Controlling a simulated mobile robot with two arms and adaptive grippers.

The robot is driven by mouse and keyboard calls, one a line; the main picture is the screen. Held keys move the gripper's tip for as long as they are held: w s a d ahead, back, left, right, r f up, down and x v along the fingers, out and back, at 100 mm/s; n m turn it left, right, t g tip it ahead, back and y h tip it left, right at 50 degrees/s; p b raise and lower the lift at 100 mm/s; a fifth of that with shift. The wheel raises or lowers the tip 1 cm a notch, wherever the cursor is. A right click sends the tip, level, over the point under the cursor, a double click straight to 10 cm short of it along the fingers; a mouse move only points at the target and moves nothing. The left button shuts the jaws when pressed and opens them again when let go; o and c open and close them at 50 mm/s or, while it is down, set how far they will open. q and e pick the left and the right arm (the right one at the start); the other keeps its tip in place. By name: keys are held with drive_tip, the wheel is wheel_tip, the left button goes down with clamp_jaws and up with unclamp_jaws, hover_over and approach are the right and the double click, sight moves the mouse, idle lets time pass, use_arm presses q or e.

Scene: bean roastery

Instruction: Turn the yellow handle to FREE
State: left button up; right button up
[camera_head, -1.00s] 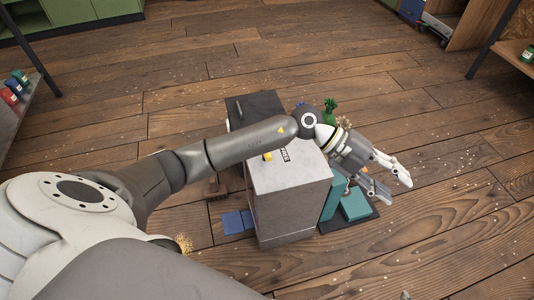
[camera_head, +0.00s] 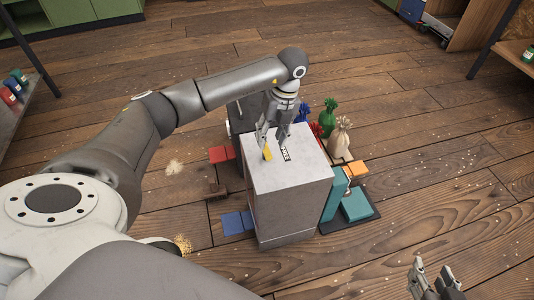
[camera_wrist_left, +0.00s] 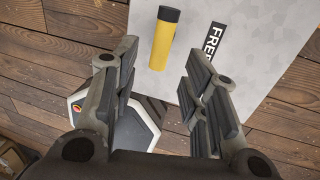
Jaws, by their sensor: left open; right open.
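The yellow handle (camera_head: 267,153) lies on the top of a light grey cabinet (camera_head: 290,178). In the left wrist view the handle (camera_wrist_left: 162,42) is a yellow bar with a black end, and the black FREE label (camera_wrist_left: 213,42) is to its right, apart from it. My left gripper (camera_head: 270,147) points down over the cabinet top at the handle. Its open fingers (camera_wrist_left: 160,85) show the handle ahead of the gap between them, with nothing held. My right gripper (camera_head: 432,275) is at the bottom right of the head view, open, empty and away from the cabinet.
Green, blue, red and cream sacks (camera_head: 341,140) stand behind the cabinet on the right. Teal (camera_head: 356,205), orange, red and blue (camera_head: 238,222) blocks or pads surround it. A dark box adjoins its back. The wooden floor (camera_head: 440,200) at right is mostly clear.

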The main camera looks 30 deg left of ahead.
sight(268, 150)
use_arm(q)
drive_tip(key=f, duration=0.2)
drive_tip(key=f+b, duration=0.1)
drive_tip(key=f, duration=0.1)
drive_tip(key=s+f, duration=0.1)
drive_tip(key=f, duration=0.1)
drive_tip(key=shift+a+f, duration=0.2)
drive_tip(key=shift+a, duration=0.2)
drive_tip(key=shift+f, duration=0.25)
use_arm(e)
drive_tip(key=w+a+r+t+y, duration=0.1)
drive_tip(key=w+a+r+t, duration=0.1)
drive_tip(key=w+r+t, duration=0.2)
drive_tip(key=shift+w+r+t+y, duration=0.15)
drive_tip(key=shift+r+t+y, duration=0.2)
drive_tip(key=shift+r, duration=1.25)
drive_tip(key=shift+a, duration=0.1)
use_arm(q)
clamp_jaws()
